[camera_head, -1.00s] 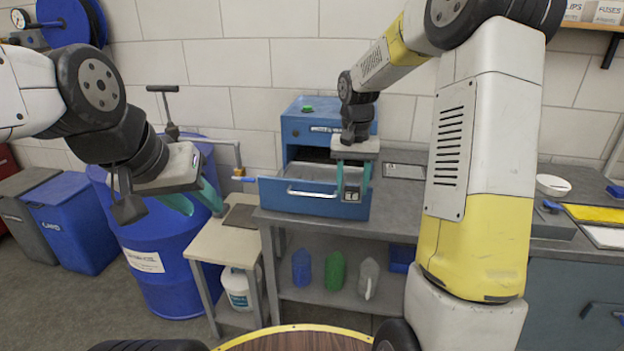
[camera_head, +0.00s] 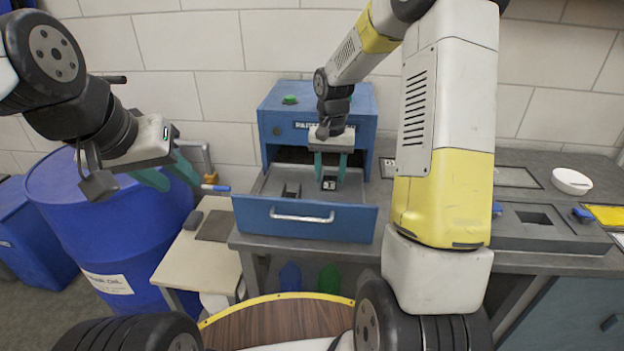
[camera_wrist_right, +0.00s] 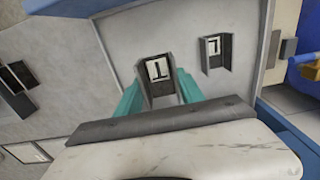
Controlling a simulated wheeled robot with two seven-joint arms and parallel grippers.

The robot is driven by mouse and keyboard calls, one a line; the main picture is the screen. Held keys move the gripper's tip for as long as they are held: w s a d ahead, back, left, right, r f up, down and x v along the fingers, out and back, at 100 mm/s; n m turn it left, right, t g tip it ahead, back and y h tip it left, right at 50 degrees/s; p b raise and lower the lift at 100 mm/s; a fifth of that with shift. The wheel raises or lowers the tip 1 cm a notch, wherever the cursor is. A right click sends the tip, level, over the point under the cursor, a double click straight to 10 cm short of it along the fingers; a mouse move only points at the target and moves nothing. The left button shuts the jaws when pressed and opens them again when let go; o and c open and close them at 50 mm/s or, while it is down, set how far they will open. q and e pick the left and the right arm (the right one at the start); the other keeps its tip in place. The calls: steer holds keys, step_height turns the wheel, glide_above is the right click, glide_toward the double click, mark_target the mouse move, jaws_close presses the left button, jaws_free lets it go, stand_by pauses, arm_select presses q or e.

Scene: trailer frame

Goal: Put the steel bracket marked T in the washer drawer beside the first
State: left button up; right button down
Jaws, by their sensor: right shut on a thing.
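My right gripper (camera_head: 331,172) is shut on the steel bracket marked T (camera_head: 329,183), inside or just above the open drawer. In the right wrist view the held bracket (camera_wrist_right: 159,76) shows its white label with a dark T between the teal fingers. The blue-fronted washer drawer (camera_head: 345,222) is pulled out of the blue cabinet (camera_head: 350,103). A first bracket (camera_head: 291,190) lies in the drawer to the left, apart from the held one; it also shows in the right wrist view (camera_wrist_right: 215,54). Whether the held bracket touches the drawer floor, I cannot tell. My left gripper (camera_head: 172,176) is open and empty, left of the cabinet.
The cabinet stands on a grey bench (camera_head: 400,250). A blue drum (camera_head: 105,235) and a small pale table (camera_head: 200,260) stand left. A grey block with a recess (camera_head: 535,222) and a white bowl (camera_head: 572,181) are on the bench at right. The drawer floor around the brackets is bare.

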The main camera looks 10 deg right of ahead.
steer(key=shift+f, duration=3.4)
steer(key=shift+f, duration=0.2)
steer(key=c, duration=0.7)
jaws_free()
